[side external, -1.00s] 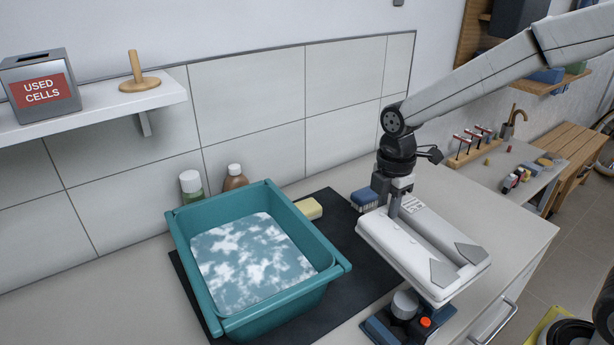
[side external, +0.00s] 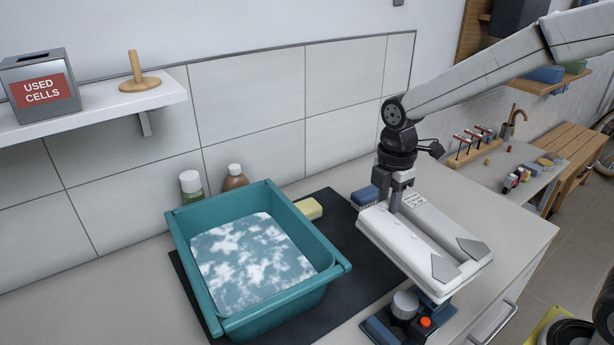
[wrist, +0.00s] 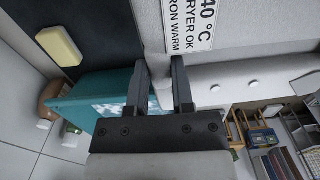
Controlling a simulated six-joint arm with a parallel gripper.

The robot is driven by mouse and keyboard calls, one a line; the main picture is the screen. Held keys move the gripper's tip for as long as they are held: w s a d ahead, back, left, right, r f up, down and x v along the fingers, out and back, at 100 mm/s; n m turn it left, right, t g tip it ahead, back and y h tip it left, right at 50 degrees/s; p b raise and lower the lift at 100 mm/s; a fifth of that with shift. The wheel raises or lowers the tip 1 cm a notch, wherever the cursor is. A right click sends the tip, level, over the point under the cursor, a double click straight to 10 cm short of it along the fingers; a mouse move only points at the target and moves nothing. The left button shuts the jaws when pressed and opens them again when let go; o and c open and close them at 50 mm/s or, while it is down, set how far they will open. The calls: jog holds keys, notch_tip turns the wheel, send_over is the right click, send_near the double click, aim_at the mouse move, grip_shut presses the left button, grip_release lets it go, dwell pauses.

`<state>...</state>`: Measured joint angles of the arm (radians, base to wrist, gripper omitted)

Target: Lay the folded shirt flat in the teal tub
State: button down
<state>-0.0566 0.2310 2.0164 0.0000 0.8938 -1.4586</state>
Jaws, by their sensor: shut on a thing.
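The folded shirt (side external: 408,243) is white with grey corner patches and a printed care label. My gripper (side external: 393,207) is shut on its edge near the label and holds it up, roughly level, to the right of the tub. In the wrist view the shirt (wrist: 245,75) shows at my gripper's fingertips (wrist: 164,62). The teal tub (side external: 268,312) stands left of the shirt on a dark mat; inside it lies a blue surface with white foam-like patches. Part of the tub (wrist: 85,90) shows in the wrist view.
A yellow sponge (side external: 308,208) and a blue brush (side external: 364,196) lie behind, between tub and shirt. Two bottles (side external: 192,184) stand behind the tub. A device with an orange button (side external: 425,323) sits under the shirt's front. The dark mat (side external: 350,265) is bare between tub and shirt.

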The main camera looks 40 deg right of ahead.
notch_tip(320, 180, up, 8)
jog(key=shift+f, duration=0.1)
jog(key=shift+a+m, duration=0.2)
jog(key=shift+m, duration=0.1)
jog(key=a+m, duration=0.1)
jog(key=m, duration=0.1)
jog(key=a+m, duration=0.1)
jog(key=m, duration=0.1)
jog(key=shift+s+a, duration=0.25)
jog(key=shift+s, duration=0.05)
jog(key=a+m, duration=0.1)
jog(key=m, duration=0.1)
jog(key=a+m, duration=0.1)
jog(key=m, duration=0.1)
jog(key=shift+s+a+m, duration=0.25)
jog(key=shift+s+m, duration=0.15)
jog(key=s+a+m, duration=0.4)
jog(key=a+m, duration=0.2)
jog(key=m, duration=0.7)
jog(key=s+a+m, duration=0.4)
jog(key=a+m, duration=0.3)
jog(key=m, duration=0.6)
jog(key=shift+m+t, duration=0.3)
jog(key=f, duration=0.5)
jog(key=shift+w+d, duration=0.1)
jog(key=shift+w, duration=0.15)
